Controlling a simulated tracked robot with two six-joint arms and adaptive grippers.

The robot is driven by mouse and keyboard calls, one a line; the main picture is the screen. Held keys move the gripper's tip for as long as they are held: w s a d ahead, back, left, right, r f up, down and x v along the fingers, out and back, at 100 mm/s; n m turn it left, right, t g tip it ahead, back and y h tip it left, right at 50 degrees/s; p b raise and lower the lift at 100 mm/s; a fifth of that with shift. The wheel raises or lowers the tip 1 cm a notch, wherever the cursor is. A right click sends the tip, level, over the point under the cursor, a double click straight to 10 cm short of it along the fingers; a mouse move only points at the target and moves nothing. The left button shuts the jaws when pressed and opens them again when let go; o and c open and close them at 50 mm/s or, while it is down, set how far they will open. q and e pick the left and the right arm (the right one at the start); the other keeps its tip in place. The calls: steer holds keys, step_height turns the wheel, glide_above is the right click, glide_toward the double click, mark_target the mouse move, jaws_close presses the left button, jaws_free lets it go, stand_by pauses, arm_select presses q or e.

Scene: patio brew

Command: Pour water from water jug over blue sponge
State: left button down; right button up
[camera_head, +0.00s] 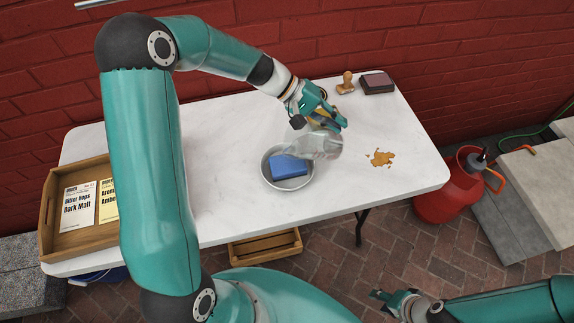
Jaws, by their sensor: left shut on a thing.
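My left gripper (322,116) is shut on the clear water jug (322,146) and holds it above the white table. The jug is tilted far over, close to lying flat, with one end over the metal bowl (267,175). The blue sponge (288,166) lies in this bowl, under and left of the jug. The jug covers the bowl's upper right rim. I cannot tell whether water is flowing. My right gripper (380,300) is low at the bottom right, off the table over the brick floor. Its fingers are too small to tell if they are apart.
A brown spill (382,158) lies on the table right of the jug. A wooden stamp (346,83) and a dark ink pad (377,83) stand at the back. A wooden tray (47,213) with order cards is at left. A red canister (447,190) stands on the floor.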

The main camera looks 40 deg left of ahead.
arm_select(q)
steer(key=shift+s+a+b, duration=0.15)
steer(key=shift+b, duration=0.5)
steer(key=shift+r+t, duration=0.1)
steer(key=shift+t, duration=0.2)
steer(key=shift+w, duration=0.2)
steer(key=shift+w+d+h, duration=0.3)
steer(key=shift+w+d, duration=0.4)
steer(key=shift+d, duration=0.1)
steer(key=shift+r, duration=0.1)
steer(key=shift+w+d+f+n+g+y+p, duration=0.2)
steer(key=shift+w+d+g+y+p, duration=0.5)
steer(key=shift+p, duration=2.65)
steer(key=shift+w+d+f+n+g+y+p, duration=0.15)
steer(key=shift+w+d+g+y+p, duration=0.5)
steer(key=shift+p, duration=2.65)
